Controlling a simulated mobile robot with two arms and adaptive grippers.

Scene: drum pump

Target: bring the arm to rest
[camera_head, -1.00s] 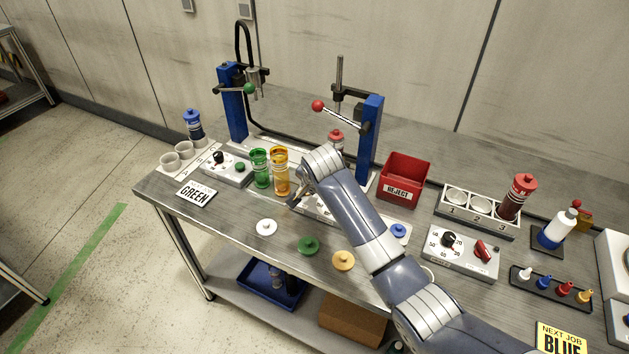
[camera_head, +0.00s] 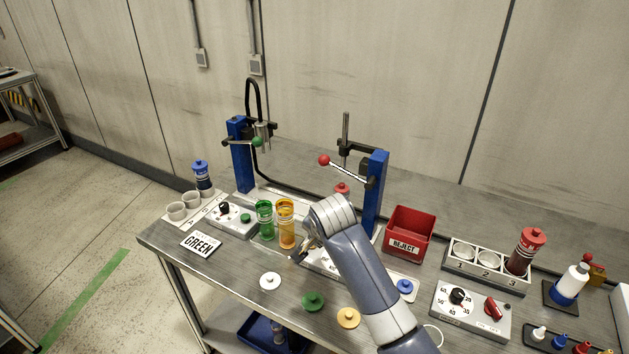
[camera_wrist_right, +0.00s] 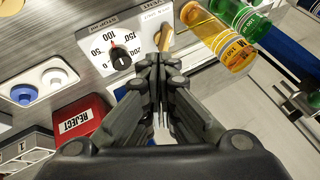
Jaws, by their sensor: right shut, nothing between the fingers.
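My right arm (camera_head: 352,262) reaches in from the lower right over the workbench (camera_head: 215,262). My right gripper (camera_head: 302,252) is low over the bench, in front of the orange cylinder, partly hidden by my wrist. In the right wrist view the right gripper (camera_wrist_right: 160,127) is shut and empty. A control box with a dial (camera_wrist_right: 120,60) lies just beyond its fingers there. The orange cylinder (camera_head: 286,224) and the green cylinder (camera_head: 265,220) stand side by side to its left. My left gripper is not in view.
Two blue-posted presses with a green-knobbed lever (camera_head: 256,141) and a red-knobbed lever (camera_head: 324,160) rise behind. A red reject bin (camera_head: 408,228) stands right of my arm. White (camera_head: 270,281), green (camera_head: 313,300) and yellow (camera_head: 348,317) discs lie at the front edge.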

